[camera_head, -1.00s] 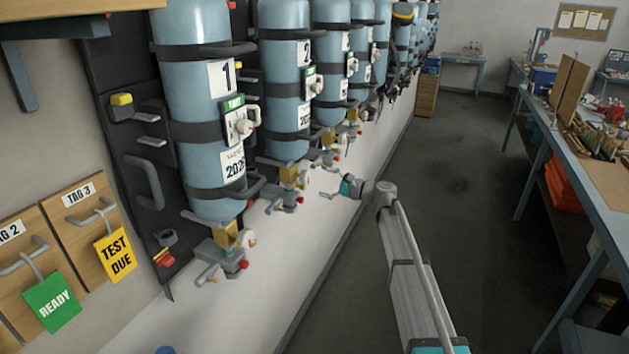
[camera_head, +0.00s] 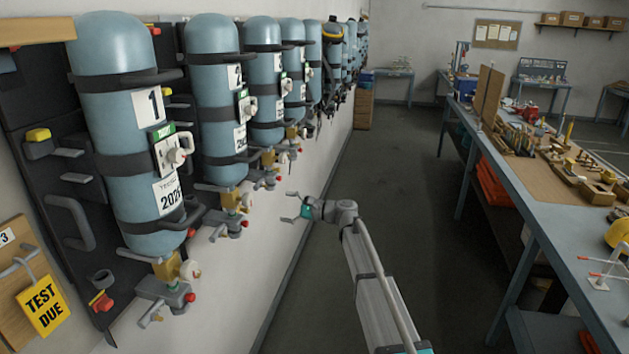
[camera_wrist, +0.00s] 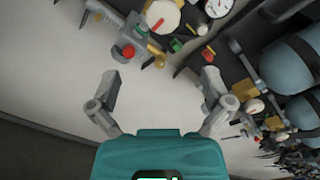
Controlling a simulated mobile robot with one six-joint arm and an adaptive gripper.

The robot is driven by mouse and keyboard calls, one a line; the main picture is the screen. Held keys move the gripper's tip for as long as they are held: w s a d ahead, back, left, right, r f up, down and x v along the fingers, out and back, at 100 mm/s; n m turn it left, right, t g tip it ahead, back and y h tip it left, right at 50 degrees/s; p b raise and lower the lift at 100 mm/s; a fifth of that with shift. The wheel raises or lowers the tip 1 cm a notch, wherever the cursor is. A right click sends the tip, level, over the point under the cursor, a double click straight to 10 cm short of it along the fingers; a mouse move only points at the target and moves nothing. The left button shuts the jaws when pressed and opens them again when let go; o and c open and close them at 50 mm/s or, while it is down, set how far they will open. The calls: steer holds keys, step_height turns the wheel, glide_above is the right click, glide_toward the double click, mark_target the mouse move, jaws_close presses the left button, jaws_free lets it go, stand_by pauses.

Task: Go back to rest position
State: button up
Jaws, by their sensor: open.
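My gripper (camera_head: 290,207) is at the end of my raised arm, in the aisle to the right of the wall of cylinders. Its two fingers are spread apart with nothing between them. In the wrist view my gripper (camera_wrist: 158,88) is also open and empty, with pale wall behind it. The cylinder labelled 1 (camera_head: 113,105) hangs upright at the left, with a valve (camera_head: 167,285) below it. The cylinder labelled 2 (camera_head: 213,95) is beside it. My gripper is apart from both cylinders.
A yellow TEST DUE tag (camera_head: 44,306) hangs at lower left. A long workbench (camera_head: 563,225) with tools and a yellow helmet (camera_head: 619,236) runs along the right. The dark floor (camera_head: 395,165) between wall and bench is clear. Wall valves show near the fingers in the wrist view.

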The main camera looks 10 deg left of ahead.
steer(key=s+d+f+n+h+b, duration=0.25)
steer(key=s+d+f+h, duration=0.25)
steer(key=s+d+f, duration=0.4)
steer(key=s+d+f+n+h+b, duration=0.1)
steer(key=s+d+f+n+h, duration=0.35)
steer(key=s+d+f, duration=0.55)
steer(key=s+d+f+n+h, duration=0.1)
steer(key=s+d+h, duration=0.1)
steer(key=d, duration=0.5)
steer(key=s+d+f+n+h+b, duration=0.1)
steer(key=s+d+f+h, duration=0.1)
steer(key=s+d, duration=0.3)
steer(key=s+d+f+n+g+h, duration=0.1)
steer(key=s+d+h, duration=0.3)
steer(key=d, duration=0.5)
steer(key=shift+f+b, duration=0.35)
steer(key=shift+h, duration=0.25)
steer(key=c, duration=0.5)
steer(key=shift+a, duration=0.1)
steer(key=shift+c, duration=0.5)
